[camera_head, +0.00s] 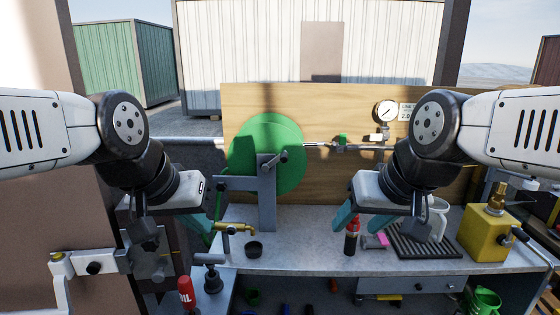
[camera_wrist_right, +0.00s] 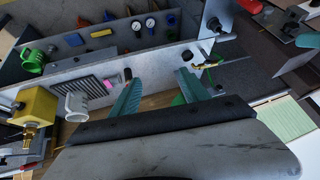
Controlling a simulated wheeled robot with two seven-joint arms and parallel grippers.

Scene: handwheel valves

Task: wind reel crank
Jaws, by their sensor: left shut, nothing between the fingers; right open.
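The reel is a large green disc (camera_head: 285,165) on a grey stand (camera_head: 266,205) at the back of the bench. A crank with a dark grip (camera_head: 277,160) sits at its front, near its centre. My left gripper (camera_head: 206,230) is shut and empty, to the left of the stand, near a brass tap (camera_head: 236,227). My right gripper (camera_head: 346,218) is open and empty, to the right of the reel and apart from the crank. Its two teal fingers spread wide in the right wrist view (camera_wrist_right: 160,92), where I cannot clearly make out the crank.
A red-capped bottle (camera_head: 352,238) stands just below my right gripper. A small black cup (camera_head: 254,249) sits before the stand. The bench middle is mostly clear.

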